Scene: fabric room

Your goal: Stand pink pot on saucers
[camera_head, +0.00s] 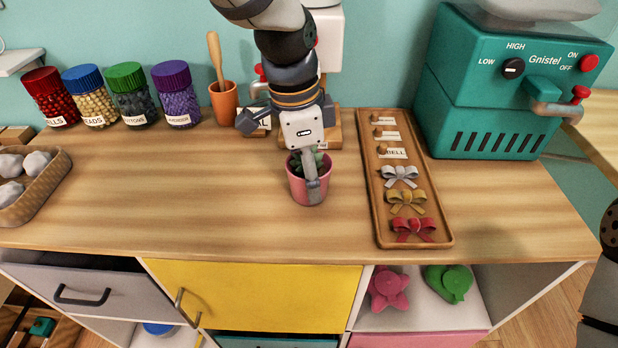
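The pink pot (297,191) with a green plant in it is upright at the middle of the wooden counter. It looks to rest on the counter, but its base contact is not clear. My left gripper (311,178) comes down from above over the pot. One finger lies across the front of the rim and pot wall. The other finger is hidden, so I cannot tell whether it is closed on the pot. Part of my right arm shows at the right edge; its gripper is out of view. I see no saucers that I can make out.
A wooden tray (384,233) with bows stands right of the pot, beside a teal machine (480,95). Several lidded jars (178,100) and an orange cup (224,105) line the back. A tray of pale lumps (52,185) is left. The counter (160,185) left of the pot is clear.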

